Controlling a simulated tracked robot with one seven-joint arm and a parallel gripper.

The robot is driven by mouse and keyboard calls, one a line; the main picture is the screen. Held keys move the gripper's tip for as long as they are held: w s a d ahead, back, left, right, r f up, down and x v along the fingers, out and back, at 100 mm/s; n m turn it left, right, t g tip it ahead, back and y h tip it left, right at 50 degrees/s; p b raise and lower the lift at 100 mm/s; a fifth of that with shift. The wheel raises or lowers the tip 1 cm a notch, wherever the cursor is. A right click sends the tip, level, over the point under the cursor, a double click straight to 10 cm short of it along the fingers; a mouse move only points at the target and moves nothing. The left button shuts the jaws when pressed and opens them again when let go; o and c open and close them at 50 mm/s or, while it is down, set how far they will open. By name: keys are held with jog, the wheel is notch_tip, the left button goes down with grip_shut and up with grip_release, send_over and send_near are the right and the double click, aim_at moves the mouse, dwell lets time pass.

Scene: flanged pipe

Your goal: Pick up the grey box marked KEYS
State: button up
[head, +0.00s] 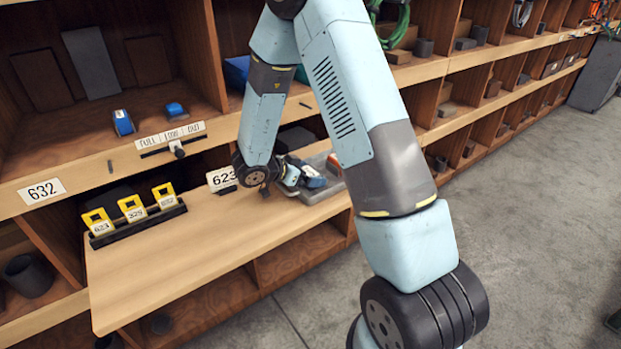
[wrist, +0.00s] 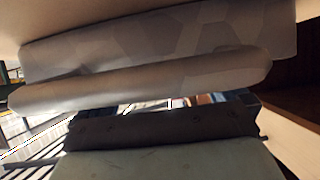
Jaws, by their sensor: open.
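I cannot make out a grey box marked KEYS in either view; no such lettering is readable. In the head view my gripper (head: 318,181) is at a grey tray (head: 322,208) on the wooden ledge, beside the 623 label. Its fingertips are small and partly hidden there, and I see nothing clearly held. My gripper is open. In the wrist view, pale grey faceted shapes (wrist: 160,62) fill the upper middle, very close to the camera. A dark bar (wrist: 160,132) lies below them. I cannot tell what these are.
The wooden ledge (head: 175,265) is clear at the front left. A black rack (head: 138,224) with yellow numbered tags stands at its left. Two blue items (head: 123,122) sit in the upper left cubby. Cubbies with grey and brown boxes run back right; the concrete floor (head: 540,220) is open.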

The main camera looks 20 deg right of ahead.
jog(key=shift+w+d+f, duration=0.1)
jog(key=shift+d+f, duration=0.1)
jog(key=shift+d, duration=0.1)
jog(key=c, duration=1)
jog(key=shift+r, duration=0.1)
